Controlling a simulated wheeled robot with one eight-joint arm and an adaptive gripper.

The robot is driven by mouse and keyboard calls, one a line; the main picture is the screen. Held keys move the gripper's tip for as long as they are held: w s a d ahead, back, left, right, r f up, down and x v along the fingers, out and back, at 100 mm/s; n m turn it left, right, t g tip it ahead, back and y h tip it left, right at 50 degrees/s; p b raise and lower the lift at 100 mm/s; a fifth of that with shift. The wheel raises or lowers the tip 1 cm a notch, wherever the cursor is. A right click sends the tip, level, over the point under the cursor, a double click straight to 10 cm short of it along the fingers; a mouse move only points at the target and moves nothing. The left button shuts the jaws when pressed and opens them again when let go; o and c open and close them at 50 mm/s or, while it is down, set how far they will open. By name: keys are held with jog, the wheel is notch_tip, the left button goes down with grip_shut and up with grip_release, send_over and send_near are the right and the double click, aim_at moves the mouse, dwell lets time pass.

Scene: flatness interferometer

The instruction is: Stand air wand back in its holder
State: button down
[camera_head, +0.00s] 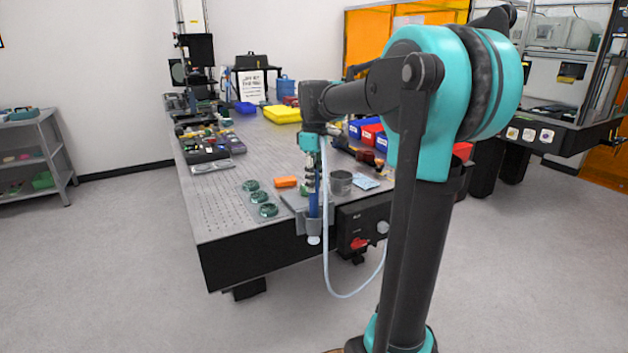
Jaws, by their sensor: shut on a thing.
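The air wand (313,206) is a slim blue stick, upright at the front edge of the optical table. My gripper (311,178) points straight down and is shut on the wand's upper part. The grey holder (302,226) is fixed to the table's front edge. The wand's lower part lines up with the holder, and a pale end (314,240) shows below it. I cannot tell whether the wand is fully seated. A pale hose (328,270) hangs from near the wand and loops to the right. My fingertips are small and partly blurred.
The perforated optical table (225,205) carries green round parts (259,197), an orange block (286,182) and a grey cup (341,182) close to my gripper. A black control box (362,226) with a red knob hangs to the right of the holder. The floor in front is clear.

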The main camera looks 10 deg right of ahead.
jog(key=shift+f, duration=0.85)
dwell(0.3)
jog(key=c, duration=1.2)
grip_release()
notch_tip(320, 180, up, 12)
jog(key=shift+s, duration=0.1)
